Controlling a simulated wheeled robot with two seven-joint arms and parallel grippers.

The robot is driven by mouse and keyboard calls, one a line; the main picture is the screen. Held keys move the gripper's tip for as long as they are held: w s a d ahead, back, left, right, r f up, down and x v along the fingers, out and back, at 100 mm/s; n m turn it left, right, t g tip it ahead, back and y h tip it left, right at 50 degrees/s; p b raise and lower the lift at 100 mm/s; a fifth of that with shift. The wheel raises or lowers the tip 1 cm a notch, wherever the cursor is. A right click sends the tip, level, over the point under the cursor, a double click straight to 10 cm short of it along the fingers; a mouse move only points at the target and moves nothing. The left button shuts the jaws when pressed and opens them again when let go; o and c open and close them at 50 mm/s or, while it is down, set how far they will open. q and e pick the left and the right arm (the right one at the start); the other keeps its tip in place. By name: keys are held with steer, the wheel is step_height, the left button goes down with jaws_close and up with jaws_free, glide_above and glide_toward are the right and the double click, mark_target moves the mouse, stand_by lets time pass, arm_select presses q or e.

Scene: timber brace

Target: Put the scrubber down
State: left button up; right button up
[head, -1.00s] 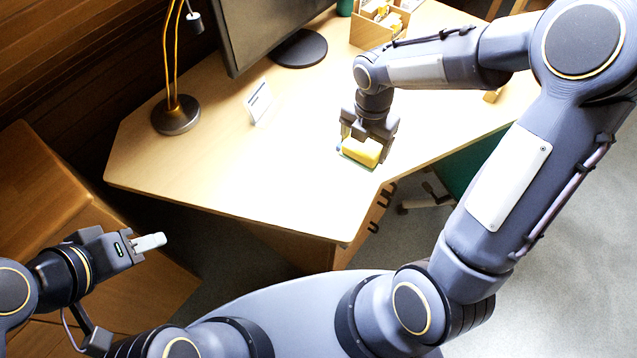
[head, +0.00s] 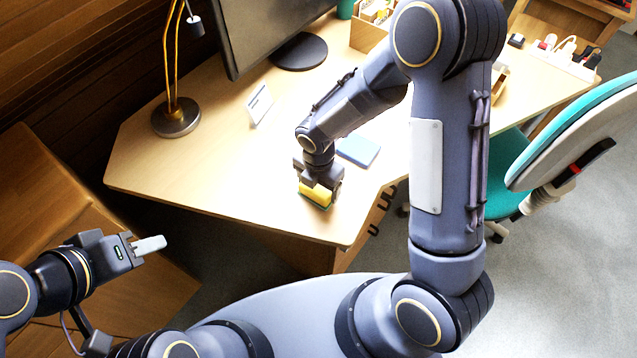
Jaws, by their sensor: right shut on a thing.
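The scrubber (head: 316,195) is a yellow block with a green underside. My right gripper (head: 318,188) is shut on it and holds it at the desk (head: 230,180), near the front edge. Whether its underside touches the desk top I cannot tell. My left gripper (head: 148,245) is off to the lower left, away from the desk, with its pale fingers seen from the side. I cannot tell whether they are apart.
A blue flat item (head: 358,149) lies right of the scrubber. A lamp (head: 176,117), a small white card (head: 259,105) and a monitor (head: 262,35) stand behind. A teal chair (head: 508,160) is at the right. The desk's left part is clear.

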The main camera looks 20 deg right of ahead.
steer(key=o, duration=1.2)
steer(key=shift+c, duration=0.2)
steer(key=shift+f, duration=0.1)
steer(key=r, duration=0.8)
steer(key=shift+w+d, duration=0.1)
steer(key=shift+d, duration=0.15)
steer(key=s+d+r+m+t+y, duration=0.1)
steer(key=s+d+r+m+t, duration=0.1)
steer(key=m, duration=0.7)
steer(key=s+d+r+m+t+y, duration=0.1)
steer(key=s+d+r+m, duration=0.2)
steer(key=s+r+m, duration=0.4)
steer(key=s+d+r+m+t+y, duration=0.1)
steer(key=s+r+m, duration=0.4)
steer(key=m, duration=0.6)
steer(key=s+d+t, duration=0.1)
steer(key=s+d, duration=0.1)
steer(key=shift+s+d+r+m+t+y, duration=0.15)
steer(key=shift+s+d+m+t+y, duration=0.15)
steer(key=shift+m+y, duration=0.1)
